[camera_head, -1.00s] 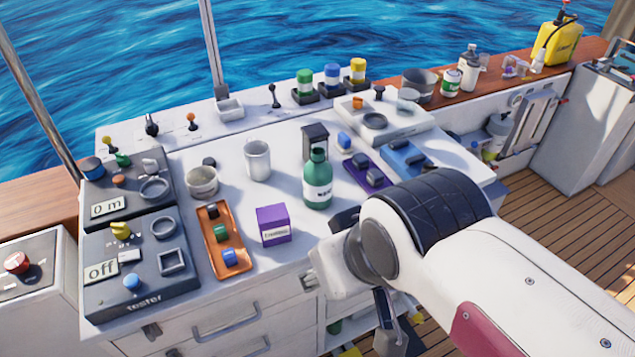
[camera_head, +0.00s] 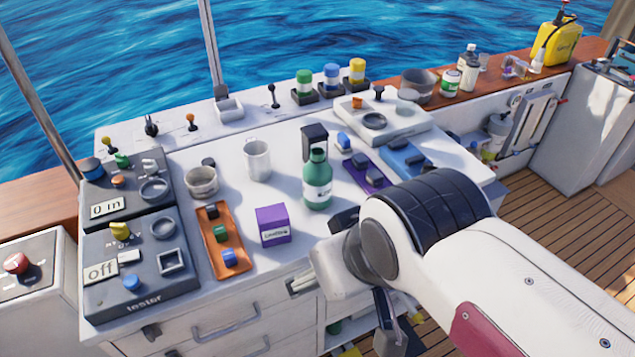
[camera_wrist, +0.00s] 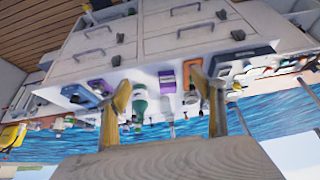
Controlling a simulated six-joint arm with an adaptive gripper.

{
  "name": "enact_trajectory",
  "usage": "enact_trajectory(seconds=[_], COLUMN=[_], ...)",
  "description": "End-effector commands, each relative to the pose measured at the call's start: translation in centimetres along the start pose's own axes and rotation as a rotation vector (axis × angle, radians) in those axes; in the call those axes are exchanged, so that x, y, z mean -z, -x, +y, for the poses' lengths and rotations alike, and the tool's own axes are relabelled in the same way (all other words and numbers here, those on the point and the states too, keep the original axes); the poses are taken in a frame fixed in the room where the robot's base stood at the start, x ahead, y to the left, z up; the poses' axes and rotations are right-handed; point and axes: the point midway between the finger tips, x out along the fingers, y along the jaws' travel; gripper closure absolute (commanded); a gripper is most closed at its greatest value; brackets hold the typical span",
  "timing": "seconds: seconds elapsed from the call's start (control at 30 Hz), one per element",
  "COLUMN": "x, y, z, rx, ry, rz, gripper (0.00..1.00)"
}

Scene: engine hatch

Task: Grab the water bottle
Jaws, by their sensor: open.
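A green bottle (camera_head: 317,180) with a white label stands upright on the white console top, near its middle. It also shows upside down in the wrist view (camera_wrist: 139,104), between the fingers and nearer the left one. My gripper (camera_wrist: 162,95) is open and empty in the wrist view, its two fingers wide apart. In the head view my wrist (camera_head: 345,265) is in front of the console's front edge, below and right of the bottle, and the fingers are hard to make out there. The bottle is apart from my gripper.
A purple box (camera_head: 272,224) stands left of the bottle, and an orange tray (camera_head: 220,240) lies farther left. A dark dispenser-like block (camera_head: 315,136) is right behind the bottle. A purple tray (camera_head: 366,172) lies to its right. A metal mug (camera_head: 257,160) stands behind left.

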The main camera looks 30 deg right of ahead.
Motion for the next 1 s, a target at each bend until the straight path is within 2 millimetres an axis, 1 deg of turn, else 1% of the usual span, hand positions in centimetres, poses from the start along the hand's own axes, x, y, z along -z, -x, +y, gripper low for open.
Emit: enact_trajectory(seconds=[0.23,0.37,0.47,0.57,0.8,1.0], x=[0.2,1.2,2.7,4.7,10.1,14.2], y=[-0.1,-0.5,-1.1,-1.9,-4.1,-5.9], z=[0.2,0.9,2.1,3.6,7.8,10.9], rx=[-0.006,-0.029,-0.062,-0.107,-0.219,-0.29], ry=[0.002,0.01,0.024,0.047,0.142,0.243], rz=[0.004,0.021,0.048,0.082,0.181,0.256], gripper=[0.32,0.32,0.32,0.32,0.32,0.32])
